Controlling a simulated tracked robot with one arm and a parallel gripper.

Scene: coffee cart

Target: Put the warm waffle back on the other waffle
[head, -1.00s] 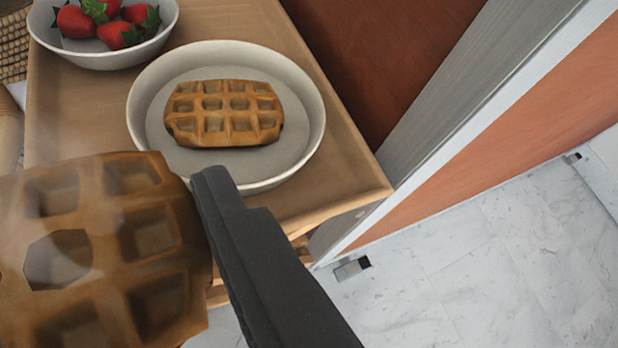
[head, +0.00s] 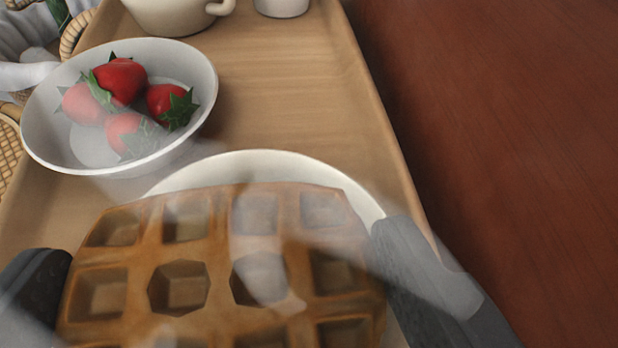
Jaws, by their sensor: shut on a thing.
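The warm waffle (head: 215,262) is large and close in the head view, with pale wisps like steam over it. My gripper (head: 220,265) is shut on it, with a dark finger at its left side and one at its right side. The white plate (head: 270,162) lies beyond and below the held waffle, and only its far and right rim show. The other waffle is hidden behind the held one now. I cannot tell whether the two waffles touch.
A white bowl (head: 205,80) of several strawberries (head: 120,82) stands on the wooden tray (head: 290,75), left of the plate. A cream cup (head: 170,12) and a small white container (head: 281,6) stand at the back. A reddish-brown wooden surface (head: 480,120) lies to the right.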

